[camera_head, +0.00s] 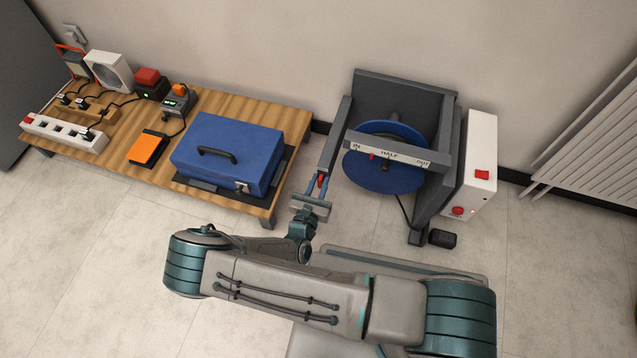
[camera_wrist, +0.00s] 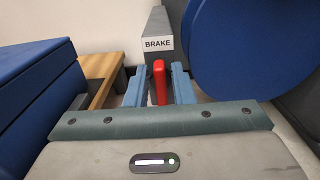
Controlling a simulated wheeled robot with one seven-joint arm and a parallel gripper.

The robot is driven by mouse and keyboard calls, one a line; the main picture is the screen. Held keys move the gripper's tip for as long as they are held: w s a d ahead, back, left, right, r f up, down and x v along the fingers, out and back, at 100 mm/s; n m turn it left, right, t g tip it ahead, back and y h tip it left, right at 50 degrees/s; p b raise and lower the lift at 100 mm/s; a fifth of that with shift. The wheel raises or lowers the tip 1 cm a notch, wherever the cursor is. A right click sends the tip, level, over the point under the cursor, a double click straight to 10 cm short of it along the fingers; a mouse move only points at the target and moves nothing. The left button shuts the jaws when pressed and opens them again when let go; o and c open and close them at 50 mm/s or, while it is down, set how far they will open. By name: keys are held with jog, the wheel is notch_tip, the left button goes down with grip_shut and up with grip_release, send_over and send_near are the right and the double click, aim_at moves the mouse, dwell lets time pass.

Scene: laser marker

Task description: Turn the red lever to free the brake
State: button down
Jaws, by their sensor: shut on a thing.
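The red lever (camera_wrist: 160,82) stands upright in the wrist view, just below a grey post end with a white BRAKE label (camera_wrist: 158,44). My gripper (camera_wrist: 159,88) has its two blue fingers on either side of the lever and is shut on it. In the head view the red lever (camera_head: 320,181) is a small red spot between my gripper's fingers (camera_head: 319,188), at the near end of the dark frame's left rail (camera_head: 335,138). The fingers and wrist partly hide the lever there.
A blue reel (camera_head: 378,182) sits in the dark frame, right of my gripper, behind a bar marked IN, HALF, OUT (camera_head: 390,155). A white box with red buttons (camera_head: 481,150) is on the frame's right. A wooden table (camera_head: 290,125) with a blue case (camera_head: 228,150) stands left.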

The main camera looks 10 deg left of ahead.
jog(key=n+p, duration=0.1)
jog(key=n, duration=0.1)
jog(key=n+p, duration=0.1)
jog(key=n, duration=0.2)
jog(key=a+n+p, duration=0.1)
jog(key=n, duration=0.2)
jog(key=shift+f+p, duration=0.15)
jog(key=shift+p, duration=0.15)
jog(key=shift+a+f+n, duration=0.1)
jog(key=shift+f+n, duration=0.1)
jog(key=shift+n, duration=1.45)
jog(key=shift+a+f+n, duration=0.1)
jog(key=shift+f+n, duration=0.05)
jog(key=shift+n, duration=1.45)
jog(key=shift+f+n, duration=0.2)
jog(key=shift+n, duration=1.45)
jog(key=c, duration=1.5)
grip_release()
